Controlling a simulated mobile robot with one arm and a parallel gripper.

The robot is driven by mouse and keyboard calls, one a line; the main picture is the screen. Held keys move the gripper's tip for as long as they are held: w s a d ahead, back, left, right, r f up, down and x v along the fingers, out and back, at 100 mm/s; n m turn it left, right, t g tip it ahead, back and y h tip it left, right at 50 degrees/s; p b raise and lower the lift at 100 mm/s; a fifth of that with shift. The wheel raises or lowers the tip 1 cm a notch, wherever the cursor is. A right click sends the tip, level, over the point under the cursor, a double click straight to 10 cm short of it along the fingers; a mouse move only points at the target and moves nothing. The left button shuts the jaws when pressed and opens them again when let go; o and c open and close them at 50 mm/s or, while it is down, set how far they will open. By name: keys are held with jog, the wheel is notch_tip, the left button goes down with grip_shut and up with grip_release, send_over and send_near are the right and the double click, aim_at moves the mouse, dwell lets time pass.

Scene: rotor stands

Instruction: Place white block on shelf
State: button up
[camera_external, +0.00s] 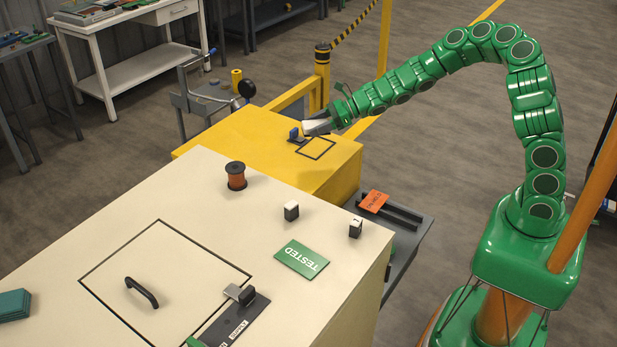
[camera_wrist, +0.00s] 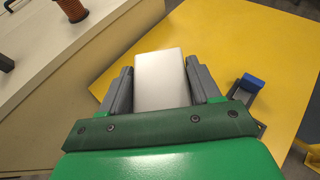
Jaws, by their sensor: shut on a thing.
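The white block (camera_wrist: 160,82) is a pale box between the two grey fingers of my gripper (camera_wrist: 160,66), which is shut on it. In the external view my gripper (camera_external: 317,125) is at the end of the green arm, over the back right part of a yellow cabinet (camera_external: 225,141). A black square outline (camera_external: 316,148) is marked on the yellow top, just in front of the block. I cannot tell the gap between the block and the yellow top. A white table with a lower shelf (camera_external: 140,69) stands far at the back left.
A blue piece on a dark bracket (camera_external: 296,135) is close beside my gripper. The cream cabinet (camera_external: 150,190) in front bears a copper spool (camera_external: 236,176), two small black-and-white blocks (camera_external: 291,211), a green TESTED plate (camera_external: 302,259) and a handled hatch. A yellow post (camera_external: 321,75) stands behind.

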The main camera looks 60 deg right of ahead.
aim_at(320, 121)
jog(key=shift+s+d+r, duration=0.1)
jog(key=shift+s+r, duration=0.15)
jog(key=shift+r, duration=0.15)
jog(key=shift+m+t+h, duration=0.5)
jog(key=shift+m, duration=0.1)
jog(key=r, duration=0.1)
jog(key=d+r, duration=0.1)
jog(key=r, duration=0.3)
jog(key=shift+w+d+r, duration=0.1)
jog(key=shift+d+r, duration=0.15)
jog(key=shift+d, duration=0.05)
jog(key=shift+d+r+m+h, duration=0.3)
jog(key=shift+d+r, duration=0.05)
jog(key=shift+r, duration=0.2)
jog(key=d+r+m+t+h, duration=0.2)
jog(key=d+r, duration=0.3)
jog(key=d, duration=0.3)
jog(key=shift+w+m+t+h, duration=0.2)
jog(key=shift+m+t+h, duration=0.1)
jog(key=shift+m+h, duration=0.6)
